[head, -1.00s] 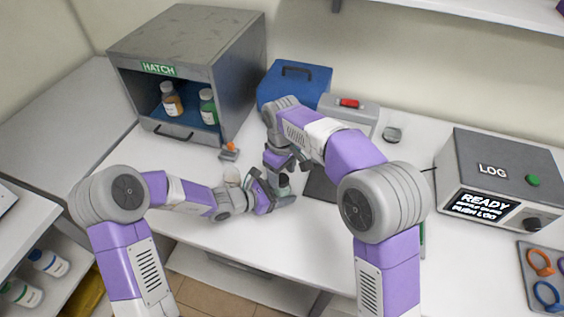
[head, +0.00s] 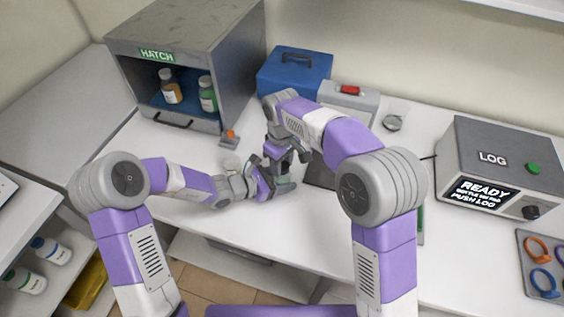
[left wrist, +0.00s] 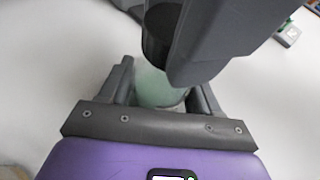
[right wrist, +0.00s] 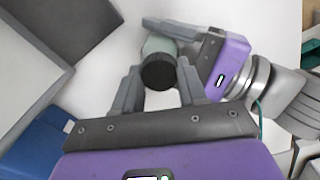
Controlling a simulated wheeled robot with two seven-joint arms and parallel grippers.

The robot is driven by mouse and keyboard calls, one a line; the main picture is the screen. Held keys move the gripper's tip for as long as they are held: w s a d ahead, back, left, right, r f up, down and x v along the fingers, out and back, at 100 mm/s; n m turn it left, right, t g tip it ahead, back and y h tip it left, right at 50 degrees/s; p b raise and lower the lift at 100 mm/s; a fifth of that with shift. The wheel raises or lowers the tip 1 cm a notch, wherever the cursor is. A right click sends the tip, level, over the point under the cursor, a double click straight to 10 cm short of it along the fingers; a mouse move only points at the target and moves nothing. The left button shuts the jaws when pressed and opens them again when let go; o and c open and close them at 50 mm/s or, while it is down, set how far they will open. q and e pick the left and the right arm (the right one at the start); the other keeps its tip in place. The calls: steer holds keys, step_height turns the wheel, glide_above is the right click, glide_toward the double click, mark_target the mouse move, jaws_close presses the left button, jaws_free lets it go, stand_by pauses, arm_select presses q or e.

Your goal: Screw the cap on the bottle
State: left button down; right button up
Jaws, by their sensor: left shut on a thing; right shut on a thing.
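A translucent pale green bottle (left wrist: 155,88) stands upright between the fingers of my left gripper (left wrist: 160,90), which is shut on it. A black ribbed cap (right wrist: 158,72) sits at the top of the bottle, in line with it. The bottle also shows in the right wrist view (right wrist: 158,46). My right gripper (right wrist: 160,80) is above and has its fingers on both sides of the cap, shut on it. In the head view, my left gripper (head: 284,186) and right gripper (head: 290,154) meet mid-table and mostly hide bottle and cap. I cannot tell how tightly the cap is seated.
The grey hatch cabinet (head: 185,35) with two bottles inside stands at the back left. A blue box (head: 293,75) and a grey case with a red part (head: 350,98) stand behind my arms. The LOG device (head: 490,155) is at right.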

steer(key=o, duration=1.2)
steer(key=shift+o, duration=0.2)
steer(key=shift+r, duration=0.1)
step_height(320, 180, up, 12)
arm_select(q)
steer(key=shift+c, duration=0.8)
jaws_free()
